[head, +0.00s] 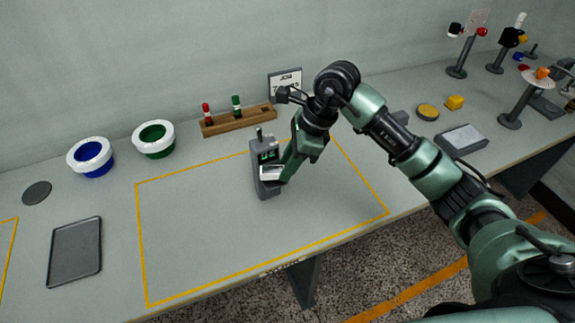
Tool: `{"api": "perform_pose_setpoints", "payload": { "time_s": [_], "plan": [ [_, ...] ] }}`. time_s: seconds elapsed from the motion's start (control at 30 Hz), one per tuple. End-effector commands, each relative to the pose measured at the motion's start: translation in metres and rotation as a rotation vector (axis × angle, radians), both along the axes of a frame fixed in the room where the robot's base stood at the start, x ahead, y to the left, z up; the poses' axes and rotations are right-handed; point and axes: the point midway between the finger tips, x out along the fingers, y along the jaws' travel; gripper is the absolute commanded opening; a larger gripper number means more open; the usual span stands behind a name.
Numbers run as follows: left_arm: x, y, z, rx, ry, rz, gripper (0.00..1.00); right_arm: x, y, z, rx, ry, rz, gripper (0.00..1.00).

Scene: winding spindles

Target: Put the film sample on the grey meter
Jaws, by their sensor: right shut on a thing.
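My right gripper (281,174) reaches down close against the meter's right side. It is shut on a small pale flat piece (269,173), which looks like the film sample. This piece lies at the meter's lower front, over its dark base. I cannot tell whether it rests on the meter or is just above it. The fingers hide part of the meter's right side. My left gripper is not in view.
A wooden rack (238,121) with red and green tubes and a sign (285,84) stand behind. Blue (91,157) and green (154,138) bowls and a dark tray (75,250) are left. Several stands are far right. The outlined area left of the meter is clear.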

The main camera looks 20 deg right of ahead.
Motion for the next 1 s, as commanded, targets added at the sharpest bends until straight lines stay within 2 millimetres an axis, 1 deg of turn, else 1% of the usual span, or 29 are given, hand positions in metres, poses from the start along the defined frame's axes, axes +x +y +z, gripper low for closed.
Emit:
{"api": "perform_pose_setpoints", "payload": {
  "time_s": [0.1,0.37,0.47,0.5,0.53,0.83,0.93,1.0],
  "plan": [
    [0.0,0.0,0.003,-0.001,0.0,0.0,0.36,0.0,0.0,-0.01,-0.001,0.002,-0.001,0.0],
    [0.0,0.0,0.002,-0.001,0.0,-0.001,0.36,0.0,0.0,-0.011,0.0,-0.001,0.0,0.0],
    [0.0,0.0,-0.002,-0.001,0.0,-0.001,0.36,0.0,0.0,-0.015,-0.002,-0.002,0.0,0.0],
    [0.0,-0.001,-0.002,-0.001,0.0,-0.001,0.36,0.0,0.0,-0.015,-0.002,-0.002,0.0,0.29],
    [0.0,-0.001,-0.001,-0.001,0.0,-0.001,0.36,0.0,0.0,-0.014,-0.002,-0.002,0.0,0.35],
    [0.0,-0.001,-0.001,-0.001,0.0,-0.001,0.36,0.0,0.0,-0.013,-0.001,-0.001,0.0,0.35],
    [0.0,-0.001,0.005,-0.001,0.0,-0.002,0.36,0.0,0.0,-0.008,0.0,-0.001,0.0,0.35],
    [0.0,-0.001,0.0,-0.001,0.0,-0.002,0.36,0.0,-0.004,-0.003,-0.002,-0.006,-0.001,0.35]
  ]
}}
